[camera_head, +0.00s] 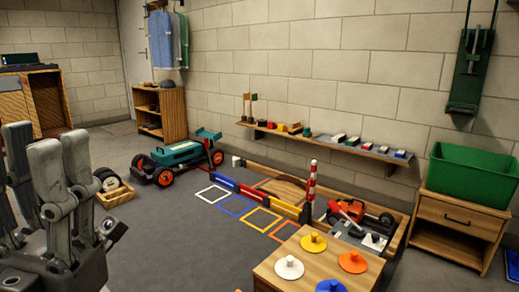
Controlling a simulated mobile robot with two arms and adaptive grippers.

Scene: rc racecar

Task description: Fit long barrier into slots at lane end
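A low barrier run (252,194) of blue, red and yellow sections stands on the floor in the middle, along the near side of a wooden-edged lane. A striped red-and-white post (311,181) stands upright near its right end. I cannot tell which piece is the long barrier, and no slots can be made out at this size. My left gripper (45,140) is large at the left edge, with grey fingers pointing up, apart and empty. It is far from the barrier run. My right gripper is out of view.
A wooden table (318,254) with coloured knobbed discs stands in front, right of centre. Coloured square outlines (236,207) mark the floor. A green bin (468,175) tops a right-hand cabinet. The centre-left floor is clear.

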